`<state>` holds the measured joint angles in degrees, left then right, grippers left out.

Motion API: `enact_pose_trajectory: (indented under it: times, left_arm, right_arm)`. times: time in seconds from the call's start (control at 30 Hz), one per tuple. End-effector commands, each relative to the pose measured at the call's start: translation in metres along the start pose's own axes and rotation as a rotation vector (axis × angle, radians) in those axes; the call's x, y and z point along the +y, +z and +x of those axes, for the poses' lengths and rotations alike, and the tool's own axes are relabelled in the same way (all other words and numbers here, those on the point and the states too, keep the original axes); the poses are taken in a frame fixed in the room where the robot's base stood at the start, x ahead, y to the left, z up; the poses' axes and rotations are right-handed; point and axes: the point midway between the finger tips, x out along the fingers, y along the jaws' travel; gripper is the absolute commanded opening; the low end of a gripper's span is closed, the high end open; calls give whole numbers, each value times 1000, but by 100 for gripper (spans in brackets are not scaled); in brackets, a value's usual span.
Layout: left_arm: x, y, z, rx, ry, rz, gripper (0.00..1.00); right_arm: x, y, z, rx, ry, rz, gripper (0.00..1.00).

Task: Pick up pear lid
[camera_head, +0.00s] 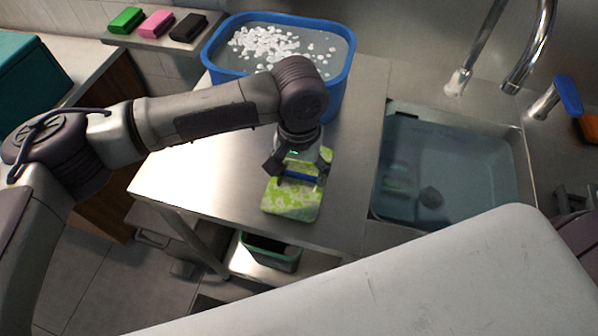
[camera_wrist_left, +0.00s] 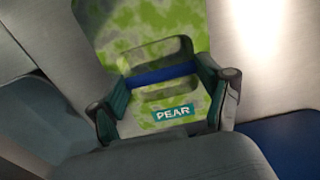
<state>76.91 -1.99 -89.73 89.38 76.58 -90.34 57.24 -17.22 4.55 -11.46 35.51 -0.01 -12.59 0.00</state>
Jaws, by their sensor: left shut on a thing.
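The pear lid is a light green patterned panel (camera_head: 292,203) lying on the steel counter in the head view. In the left wrist view the lid (camera_wrist_left: 150,30) shows a blue handle bar (camera_wrist_left: 162,74) and a label reading PEAR (camera_wrist_left: 174,113). My left gripper (camera_head: 298,174) is over the lid, shut on it at the blue handle. In the left wrist view its fingers (camera_wrist_left: 165,88) are at the two ends of the bar.
A blue tub (camera_head: 341,84) with water and white pieces stands behind the lid. A sink (camera_head: 378,150) with water and a tap (camera_head: 458,82) is to the right. Green (camera_head: 126,20), pink (camera_head: 157,23) and black (camera_head: 189,27) blocks lie at the back left. A green-rimmed bin (camera_head: 270,261) is below the counter.

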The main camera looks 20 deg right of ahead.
Motion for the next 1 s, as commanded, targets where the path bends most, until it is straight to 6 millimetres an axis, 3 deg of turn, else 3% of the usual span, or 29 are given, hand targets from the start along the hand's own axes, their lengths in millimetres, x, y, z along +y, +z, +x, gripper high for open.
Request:
enact_pose_trajectory:
  times: [0.17,0.37,0.73,1.0]
  left_arm:
    - [0,3,-2,-13,-2,1,44]
    - [0,2,-34,-8,0,1,44]
    - [76,32,-85,-5,1,7,44]
    - [104,43,-105,-7,-1,1,44]
  right_arm:
    - [0,0,2,1,0,0,0]
    - [0,-1,6,2,0,0,0]
    - [0,0,13,2,1,0,0]
    - [0,0,15,1,1,0,0]
